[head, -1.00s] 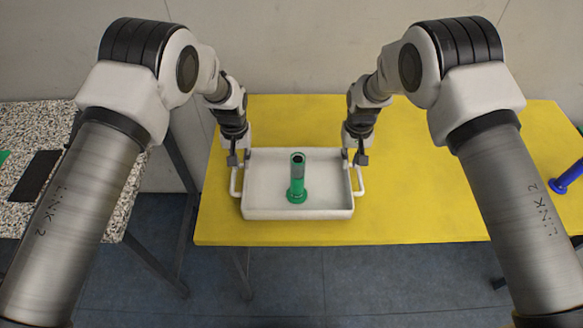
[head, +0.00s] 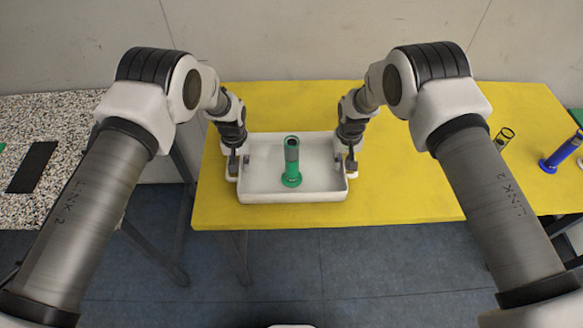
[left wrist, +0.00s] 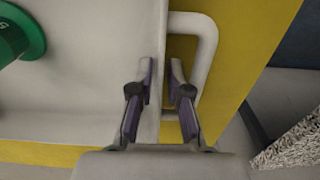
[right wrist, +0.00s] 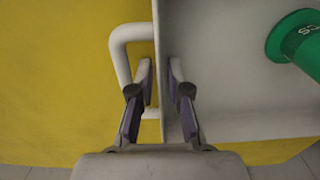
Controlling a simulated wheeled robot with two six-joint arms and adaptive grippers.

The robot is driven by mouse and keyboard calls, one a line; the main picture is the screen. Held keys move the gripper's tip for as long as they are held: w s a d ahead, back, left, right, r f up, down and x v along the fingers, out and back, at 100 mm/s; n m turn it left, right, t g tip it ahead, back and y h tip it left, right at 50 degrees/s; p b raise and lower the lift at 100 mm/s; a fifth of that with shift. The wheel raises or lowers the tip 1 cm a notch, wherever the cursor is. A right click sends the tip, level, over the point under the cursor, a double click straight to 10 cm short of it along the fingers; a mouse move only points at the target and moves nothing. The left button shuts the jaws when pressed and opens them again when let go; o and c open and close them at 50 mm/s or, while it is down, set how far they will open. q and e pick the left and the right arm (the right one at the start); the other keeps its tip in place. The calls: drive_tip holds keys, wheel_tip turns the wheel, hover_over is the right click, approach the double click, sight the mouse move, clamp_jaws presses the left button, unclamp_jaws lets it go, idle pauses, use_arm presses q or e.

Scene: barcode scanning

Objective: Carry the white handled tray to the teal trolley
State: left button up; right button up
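The white handled tray (head: 262,192) sits on the yellow table with a green cylinder-like object (head: 292,163) standing in it. My left gripper (head: 238,165) is at the tray's left side and my right gripper (head: 345,163) at its right side. In the left wrist view, my left fingers (left wrist: 163,70) are apart on either side of the tray's side wall, near the white handle (left wrist: 208,45). In the right wrist view, my right fingers (right wrist: 161,70) likewise straddle the opposite wall, near its handle (right wrist: 118,55). No teal trolley is in view.
The yellow table (head: 410,190) is clear just right of the tray. A speckled table (head: 75,120) with a black mat (head: 33,167) is at left, across a gap.

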use_arm(q)
clamp_jaws()
use_arm(e)
clamp_jaws()
drive_tip(key=shift+r, duration=0.1)
